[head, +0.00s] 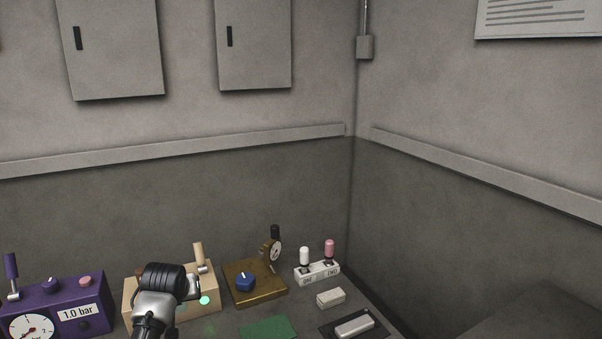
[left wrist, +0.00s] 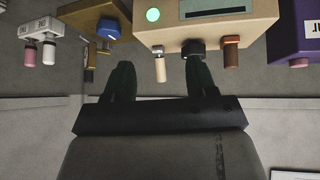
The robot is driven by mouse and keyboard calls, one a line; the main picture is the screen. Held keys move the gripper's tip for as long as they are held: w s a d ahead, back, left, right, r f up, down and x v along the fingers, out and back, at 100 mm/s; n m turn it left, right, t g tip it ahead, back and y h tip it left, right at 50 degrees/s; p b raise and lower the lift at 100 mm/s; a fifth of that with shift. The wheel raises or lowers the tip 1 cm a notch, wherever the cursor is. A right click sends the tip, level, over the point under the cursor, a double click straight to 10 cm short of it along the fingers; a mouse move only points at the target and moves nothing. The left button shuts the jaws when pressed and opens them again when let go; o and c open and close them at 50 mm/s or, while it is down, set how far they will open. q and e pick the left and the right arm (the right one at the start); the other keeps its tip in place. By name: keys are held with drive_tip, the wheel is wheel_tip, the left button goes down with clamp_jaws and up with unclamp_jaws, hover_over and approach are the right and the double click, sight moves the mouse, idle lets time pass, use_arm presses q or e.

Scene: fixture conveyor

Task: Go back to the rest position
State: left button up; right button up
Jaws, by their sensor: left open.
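My left gripper (left wrist: 159,66) is open, with two dark fingers spread apart and nothing visibly held between them. In the left wrist view the tan box (left wrist: 215,30) lies beyond the fingers, with its tan handle (left wrist: 160,68) appearing between them; I cannot tell whether anything touches. In the head view my left arm rises at the bottom, its black and grey wrist in front of the tan box (head: 206,311) and hiding much of it. The fingers are not clearly seen there. My right gripper is in neither view.
A purple box (head: 64,292) with a gauge stands left. To the right are a brown base (head: 262,293) with a blue knob, a white two-lever block (head: 318,273), a small pale block (head: 330,298) and a green mat (head: 268,328). Walls (head: 160,210) close the back.

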use_arm(q)
drive_tip(key=s+d+f+m, duration=0.1)
drive_tip(key=s+f, duration=0.3)
drive_tip(key=s, duration=0.2)
drive_tip(key=s+d+f+m+g, duration=0.1)
drive_tip(key=s+f, duration=0.3)
drive_tip(key=s, duration=0.3)
drive_tip(key=s+d+f+g, duration=0.1)
drive_tip(key=s+d+f, duration=0.1)
drive_tip(key=s+f, duration=0.2)
drive_tip(key=shift+s+m+h, duration=0.3)
drive_tip(key=shift+s+m, duration=0.1)
drive_tip(key=shift+s, duration=0.9)
drive_tip(key=s+d+r+m+g+h, duration=0.1)
drive_tip(key=s+d, duration=0.1)
drive_tip(key=s, duration=1)
drive_tip(key=s+d+m+g, duration=0.1)
drive_tip(key=s+d, duration=0.1)
drive_tip(key=s, duration=1)
wheel_tip(320, 180, down, 28)
drive_tip(key=g+b, duration=0.2)
drive_tip(key=s+a+f+b, duration=0.1)
drive_tip(key=s+a+f, duration=0.2)
drive_tip(key=s+f, duration=1.3)
drive_tip(key=shift+s+m+g, duration=0.35)
drive_tip(key=shift+m+g, duration=0.05)
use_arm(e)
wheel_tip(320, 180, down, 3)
